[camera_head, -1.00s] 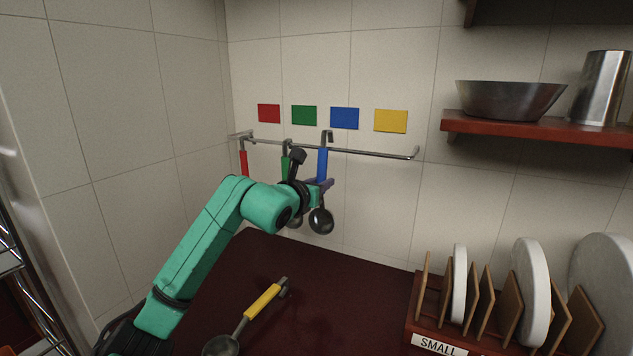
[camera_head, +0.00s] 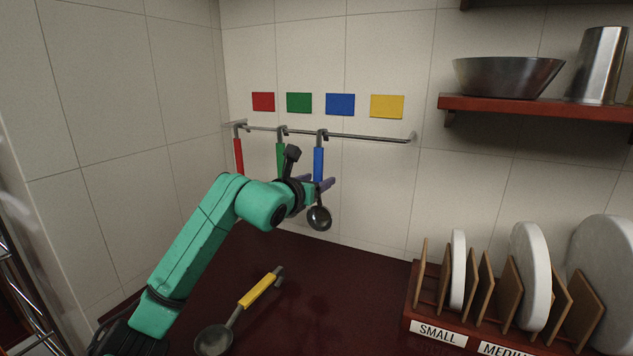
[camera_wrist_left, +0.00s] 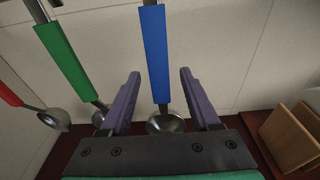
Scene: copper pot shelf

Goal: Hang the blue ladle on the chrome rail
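The blue ladle (camera_head: 318,162) hangs upright with its hook over the chrome rail (camera_head: 372,138), below the blue square (camera_head: 340,104). Its bowl (camera_head: 319,218) hangs down in front of the tiled wall. My left gripper (camera_head: 323,184) is at the lower part of the blue handle. In the left wrist view, the blue handle (camera_wrist_left: 154,52) stands between the two purple fingers, with a gap on each side. The left gripper is open. My right gripper is not in view.
A red-handled ladle (camera_head: 239,157) and a green-handled ladle (camera_head: 281,155) hang to the left on the rail. A yellow-handled ladle (camera_head: 256,290) lies on the dark counter. A plate rack (camera_head: 409,318) stands at right, below a shelf (camera_head: 540,106) with a bowl (camera_head: 508,77).

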